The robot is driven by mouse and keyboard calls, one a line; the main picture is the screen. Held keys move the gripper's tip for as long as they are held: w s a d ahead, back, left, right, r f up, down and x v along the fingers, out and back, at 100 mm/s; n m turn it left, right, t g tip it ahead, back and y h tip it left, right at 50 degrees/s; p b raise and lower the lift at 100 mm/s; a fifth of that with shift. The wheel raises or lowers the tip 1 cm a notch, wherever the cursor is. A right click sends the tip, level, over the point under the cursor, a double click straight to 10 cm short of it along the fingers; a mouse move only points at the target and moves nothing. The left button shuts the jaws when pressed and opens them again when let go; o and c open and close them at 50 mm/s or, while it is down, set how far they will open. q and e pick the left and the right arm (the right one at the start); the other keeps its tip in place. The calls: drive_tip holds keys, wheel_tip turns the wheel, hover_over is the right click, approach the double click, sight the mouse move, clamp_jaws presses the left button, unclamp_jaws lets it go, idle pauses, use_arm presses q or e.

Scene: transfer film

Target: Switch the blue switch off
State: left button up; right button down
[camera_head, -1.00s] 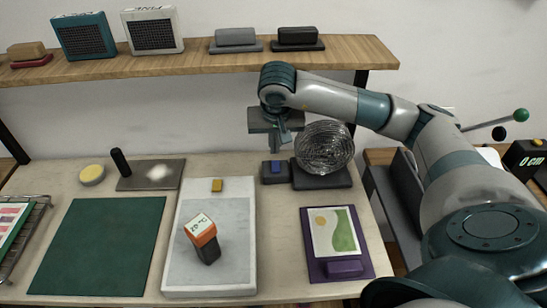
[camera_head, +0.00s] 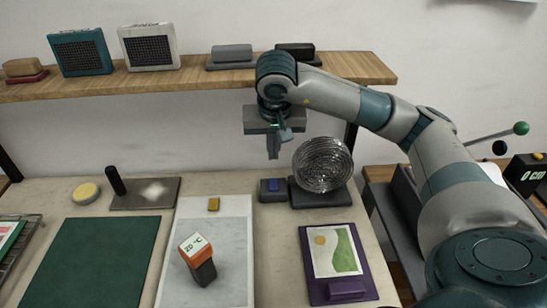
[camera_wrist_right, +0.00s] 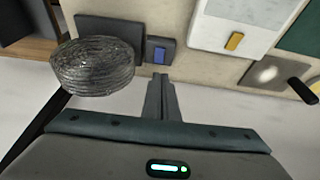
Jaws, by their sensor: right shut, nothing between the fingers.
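The blue switch (camera_head: 273,185) sits on a small dark grey box (camera_head: 267,196) near the back edge of the table. It also shows in the right wrist view (camera_wrist_right: 159,56), just past the fingertips. Beside the box, on a dark base (camera_head: 318,198), stands a round wire-caged fan (camera_head: 323,164). My right gripper (camera_head: 273,155) is shut and empty, pointing down above the switch box and apart from it. In the right wrist view its closed fingers (camera_wrist_right: 160,78) end near the switch. My left gripper is not in view.
A pale plate (camera_head: 236,270) with a yellow switch (camera_head: 214,204) and an orange-topped thermometer (camera_head: 198,258) lies to the left. A purple board (camera_head: 365,283) with a picture lies in front right. A wooden shelf (camera_head: 190,78) runs behind, above the table.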

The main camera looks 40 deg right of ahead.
drive_tip(key=shift+w+d+r+p, duration=0.1)
drive_tip(key=shift+w+d+p, duration=0.3)
drive_tip(key=shift+d, duration=0.2)
drive_tip(key=p, duration=0.6)
approach(274, 180)
drive_tip(key=x, duration=0.5)
drive_tip(key=shift+w+d, duration=0.1)
drive_tip(key=shift+w+f+p, duration=0.1)
drive_tip(key=shift+f+p, duration=0.2)
drive_tip(key=shift+f, duration=0.25)
